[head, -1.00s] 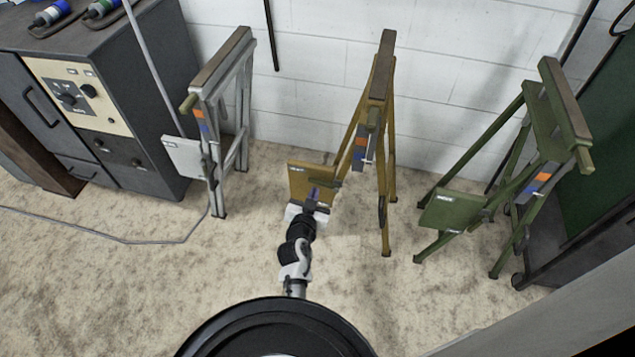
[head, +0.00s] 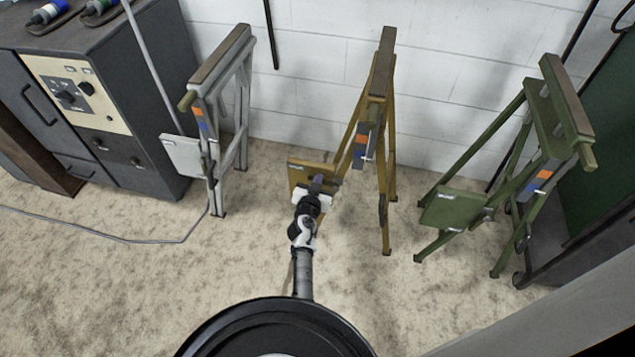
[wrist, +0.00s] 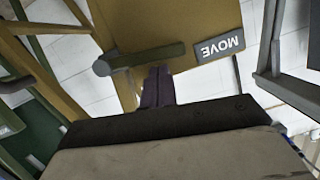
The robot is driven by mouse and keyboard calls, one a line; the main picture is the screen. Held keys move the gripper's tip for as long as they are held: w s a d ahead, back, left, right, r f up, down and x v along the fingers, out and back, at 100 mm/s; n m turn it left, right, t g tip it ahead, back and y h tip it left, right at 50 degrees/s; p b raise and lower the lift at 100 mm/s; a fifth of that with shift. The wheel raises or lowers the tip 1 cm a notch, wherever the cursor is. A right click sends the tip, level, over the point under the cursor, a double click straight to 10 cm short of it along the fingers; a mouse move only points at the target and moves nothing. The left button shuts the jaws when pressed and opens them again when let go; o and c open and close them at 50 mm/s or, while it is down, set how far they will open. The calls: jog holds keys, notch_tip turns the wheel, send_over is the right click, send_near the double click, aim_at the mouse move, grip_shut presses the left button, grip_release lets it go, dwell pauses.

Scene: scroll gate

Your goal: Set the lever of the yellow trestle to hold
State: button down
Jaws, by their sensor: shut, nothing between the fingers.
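The yellow trestle (head: 384,110) stands against the wall in the middle of the head view. Its yellow plate (head: 298,175) sits low on its left side and fills the top of the wrist view (wrist: 200,18). An olive lever (wrist: 150,57) is mounted on the plate, with a round pivot at its left end. Its free end points right, towards a grey MOVE label (wrist: 218,47), upside down here. My gripper (head: 318,183) is at the plate. In the wrist view its dark fingers (wrist: 158,75) are shut and empty, against or just below the lever; contact is unclear. No hold label is readable.
A grey trestle (head: 222,100) stands to the left and a green trestle (head: 545,130) to the right, each with a similar plate. A dark cabinet (head: 140,90) is far left. A cable (head: 130,241) lies on the floor. The front floor is clear.

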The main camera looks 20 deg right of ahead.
dwell(0.4)
jog(key=shift+w+a+f+n+b, duration=0.1)
jog(key=shift+f+n+b, duration=0.15)
jog(key=shift+b, duration=0.3)
